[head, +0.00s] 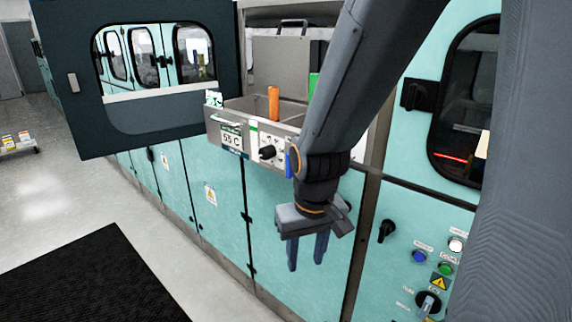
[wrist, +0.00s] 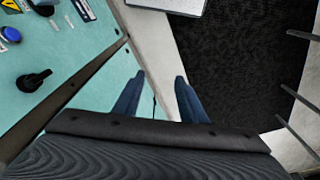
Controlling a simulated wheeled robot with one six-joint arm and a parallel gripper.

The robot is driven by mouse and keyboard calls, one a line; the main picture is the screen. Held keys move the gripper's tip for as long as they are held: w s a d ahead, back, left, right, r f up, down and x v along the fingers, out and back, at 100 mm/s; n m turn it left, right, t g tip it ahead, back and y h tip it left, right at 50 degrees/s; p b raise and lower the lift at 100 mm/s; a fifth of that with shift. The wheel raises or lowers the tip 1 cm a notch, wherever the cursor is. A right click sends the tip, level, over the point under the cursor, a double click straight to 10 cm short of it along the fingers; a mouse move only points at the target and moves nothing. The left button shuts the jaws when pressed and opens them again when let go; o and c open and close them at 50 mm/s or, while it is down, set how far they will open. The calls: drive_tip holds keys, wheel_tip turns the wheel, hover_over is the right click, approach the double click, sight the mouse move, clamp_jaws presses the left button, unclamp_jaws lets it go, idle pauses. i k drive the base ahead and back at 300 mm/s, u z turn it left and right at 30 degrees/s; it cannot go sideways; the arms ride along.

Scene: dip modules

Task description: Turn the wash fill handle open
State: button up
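My gripper (head: 306,264) hangs pointing down in front of the teal machine, its two fingers apart with nothing between them. It also shows open in the wrist view (wrist: 157,96). I cannot read a wash fill label. A black turn handle (head: 387,231) sits on the teal panel right of my gripper, apart from it; a black handle on the panel shows in the wrist view too (wrist: 34,81). Another black knob (head: 267,152) is on the front of the pulled-out tank, with a blue part (head: 293,162) beside it, partly hidden by my arm.
The metal tank (head: 228,107) with a 55 C display juts out above my gripper. A dark windowed door (head: 130,118) stands open at left. Lower right are a blue button (head: 419,257), green button (head: 445,269) and rotary switch (head: 428,302). The floor has a black mat (head: 90,280).

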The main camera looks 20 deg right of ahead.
sight(288, 173)
drive_tip(key=z, duration=0.25)
drive_tip(key=k, duration=0.65)
drive_tip(key=z, duration=0.55)
drive_tip(key=k, duration=0.55)
drive_tip(key=u, duration=0.55)
drive_tip(key=i, duration=0.75)
drive_tip(key=u, duration=0.05)
